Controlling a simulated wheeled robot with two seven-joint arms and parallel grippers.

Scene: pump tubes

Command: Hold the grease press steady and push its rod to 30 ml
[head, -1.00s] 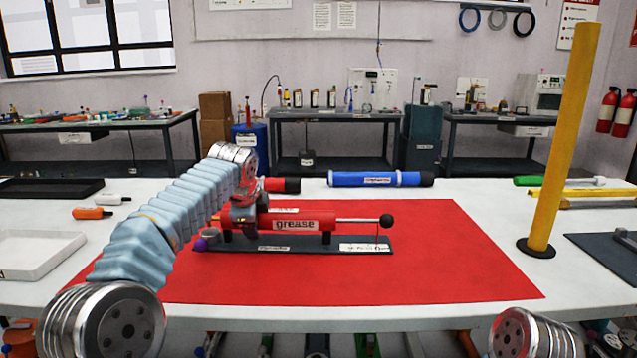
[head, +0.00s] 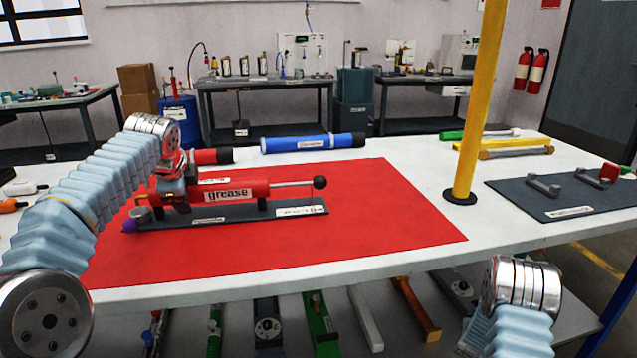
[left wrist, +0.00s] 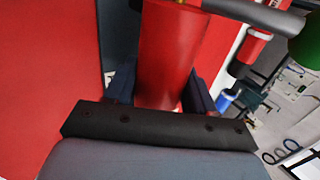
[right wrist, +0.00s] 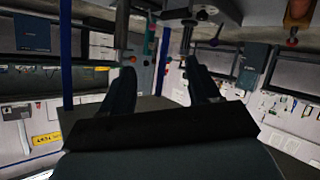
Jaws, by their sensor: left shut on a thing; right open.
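The grease press is a red barrel (head: 250,188) marked "grease", lying level on a dark stand (head: 235,219) on the red mat. Its metal rod (head: 292,184) sticks out to the right and ends in a black ball knob (head: 320,182). My left gripper (head: 176,190) is shut on the barrel's left part; the left wrist view shows the red barrel (left wrist: 170,50) between its fingers. A white label (head: 300,211) lies on the stand below the rod; its writing is too small to read. My right gripper (right wrist: 160,85) is open and empty, away from the press.
A yellow post (head: 478,110) stands right of the red mat (head: 390,222). A blue tube (head: 312,143) lies behind the mat. A dark mat (head: 560,205) with metal handles lies at right. The mat's right part is clear. Tools lie on a shelf below the table.

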